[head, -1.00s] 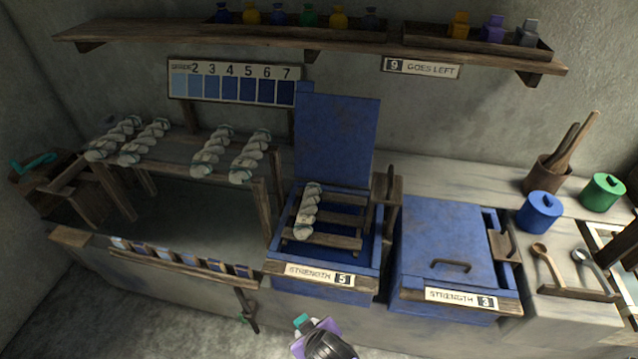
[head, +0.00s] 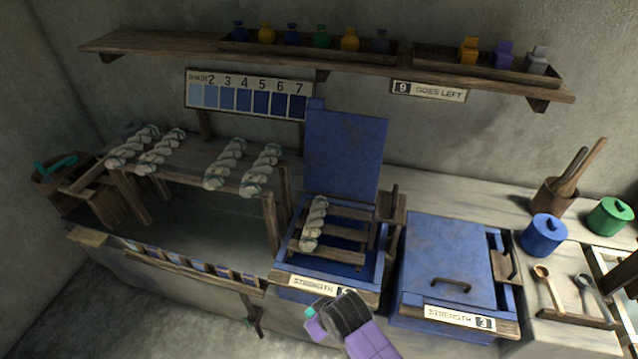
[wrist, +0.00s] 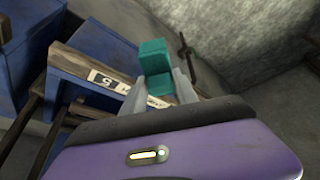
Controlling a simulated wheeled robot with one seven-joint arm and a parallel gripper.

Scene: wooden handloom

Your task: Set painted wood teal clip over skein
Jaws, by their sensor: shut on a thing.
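My gripper (wrist: 158,92) is shut on the teal clip (wrist: 154,66), a small blocky piece that sticks out past the fingertips in the wrist view. In the head view the clip is a small teal bit (head: 309,312) at the gripper's end, in front of the open blue vat marked strength 5. A pale twisted skein (head: 315,222) lies on the wooden slats inside that vat (head: 379,268), behind and above the clip. The clip and this skein are apart. Several similar skeins (head: 228,164) hang over the wooden rack at the left.
The vat's blue lid (head: 344,155) stands upright behind it. A closed blue vat (head: 448,250) marked strength 3 is to its right. Another teal piece (head: 55,165) sits in a wooden box at far left. A shelf (head: 200,48) with bottles runs above.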

